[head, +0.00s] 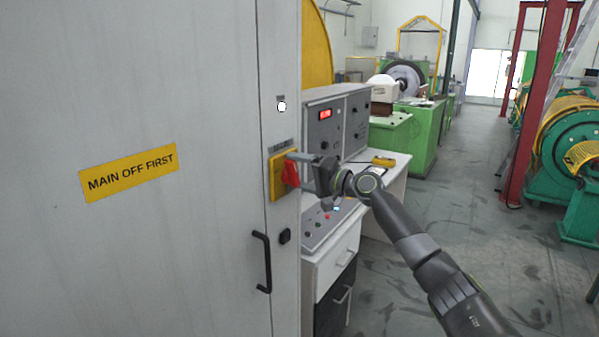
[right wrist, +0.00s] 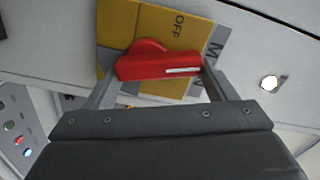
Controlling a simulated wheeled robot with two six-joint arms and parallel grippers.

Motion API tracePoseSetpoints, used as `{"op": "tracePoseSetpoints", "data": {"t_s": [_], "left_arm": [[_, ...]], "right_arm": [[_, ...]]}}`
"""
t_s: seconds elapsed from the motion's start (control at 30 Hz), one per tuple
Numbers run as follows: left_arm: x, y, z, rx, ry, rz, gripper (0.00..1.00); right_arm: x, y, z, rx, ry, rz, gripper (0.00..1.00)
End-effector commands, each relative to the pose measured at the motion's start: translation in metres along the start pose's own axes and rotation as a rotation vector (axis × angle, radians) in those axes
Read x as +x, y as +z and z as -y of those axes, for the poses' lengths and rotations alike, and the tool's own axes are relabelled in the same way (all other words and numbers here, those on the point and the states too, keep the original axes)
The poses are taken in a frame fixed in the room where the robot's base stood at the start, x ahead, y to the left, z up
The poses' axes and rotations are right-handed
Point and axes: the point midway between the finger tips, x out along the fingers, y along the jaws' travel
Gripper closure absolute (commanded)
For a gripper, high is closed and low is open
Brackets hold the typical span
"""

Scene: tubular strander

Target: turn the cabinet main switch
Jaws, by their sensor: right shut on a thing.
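The cabinet main switch has a red handle (head: 291,173) on a yellow plate (head: 277,184), on the narrow front strip of the grey cabinet (head: 180,80). My right gripper (head: 297,171) reaches in from the right and is shut on the red handle. In the right wrist view the red handle (right wrist: 158,66) lies between the two fingers, with its white line running across the picture. The yellow plate (right wrist: 185,28) there shows the word OFF, and part of a grey label shows beside it. My left gripper is not in view.
A black door handle (head: 263,262) and a small black latch (head: 285,236) sit below the switch. A white lamp (head: 282,106) is above it. A control desk (head: 335,262) with a panel (head: 338,128) stands close behind my gripper. Open floor (head: 450,200) lies to the right.

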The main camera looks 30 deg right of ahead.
Motion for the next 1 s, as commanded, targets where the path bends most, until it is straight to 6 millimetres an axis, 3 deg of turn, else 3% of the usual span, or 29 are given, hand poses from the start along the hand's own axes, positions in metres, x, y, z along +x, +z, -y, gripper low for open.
{"op": "tracePoseSetpoints", "data": {"t_s": [0.43, 1.0], "left_arm": [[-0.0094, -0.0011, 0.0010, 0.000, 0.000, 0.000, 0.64], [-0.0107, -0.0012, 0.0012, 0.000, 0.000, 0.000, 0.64]], "right_arm": [[-0.0001, -0.0041, -0.0021, 0.278, -0.001, -0.002, 0.45], [-0.0001, -0.0045, -0.0038, 0.344, -0.002, -0.002, 0.45]]}}
